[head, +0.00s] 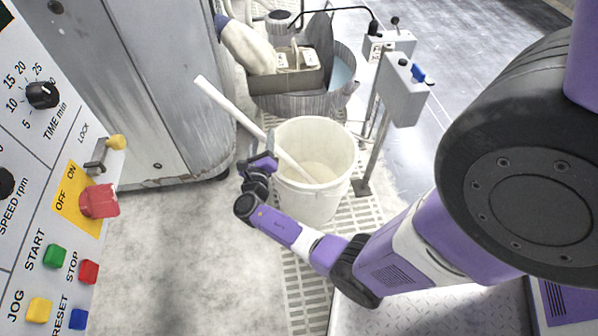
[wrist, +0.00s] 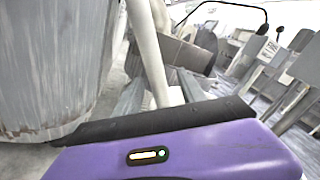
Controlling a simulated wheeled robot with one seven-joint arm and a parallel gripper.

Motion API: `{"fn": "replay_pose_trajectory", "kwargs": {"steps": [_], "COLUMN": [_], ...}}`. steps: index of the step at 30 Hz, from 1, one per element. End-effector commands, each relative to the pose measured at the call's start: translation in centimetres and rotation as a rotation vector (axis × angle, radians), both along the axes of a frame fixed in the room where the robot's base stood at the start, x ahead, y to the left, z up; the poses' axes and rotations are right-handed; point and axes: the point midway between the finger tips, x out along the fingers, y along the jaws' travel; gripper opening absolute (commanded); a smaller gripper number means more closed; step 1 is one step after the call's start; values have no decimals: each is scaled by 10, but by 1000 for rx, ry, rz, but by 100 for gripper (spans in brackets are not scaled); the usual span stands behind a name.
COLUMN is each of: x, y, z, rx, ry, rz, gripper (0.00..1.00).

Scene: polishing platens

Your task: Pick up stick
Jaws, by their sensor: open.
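A long white stick (head: 232,106) leans in a white bucket (head: 315,205). Its lower end is inside the bucket and its upper part sticks out over the rim to the upper left. My gripper (head: 262,150) is at the bucket's left rim, close to the stick. In the wrist view the stick (wrist: 147,45) rises between the two grey fingers of my gripper (wrist: 160,88). The fingers are apart, and I cannot tell whether either touches the stick.
A control panel with a red switch (head: 98,201) stands at the left, beside a grey metal cabinet (head: 150,80). Behind the bucket is a round tub (head: 340,75) with a dark box (head: 285,75). A post with a grey switch box (head: 403,90) stands right of the bucket.

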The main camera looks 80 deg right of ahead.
Motion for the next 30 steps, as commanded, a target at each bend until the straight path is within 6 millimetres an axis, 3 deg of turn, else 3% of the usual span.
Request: {"fn": "replay_pose_trajectory", "kwargs": {"steps": [9, 17, 18, 25, 30], "x": [9, 10, 10, 10, 10], "y": [-41, -43, -43, -43, -43], "z": [-3, -2, -2, -2, -1], "rx": [0, 1, 1, 1, 0], "ry": [-3, -2, -3, -3, -2], "rz": [-1, 1, 1, 1, 1], "gripper": [48, 48, 46, 1, 0]}}
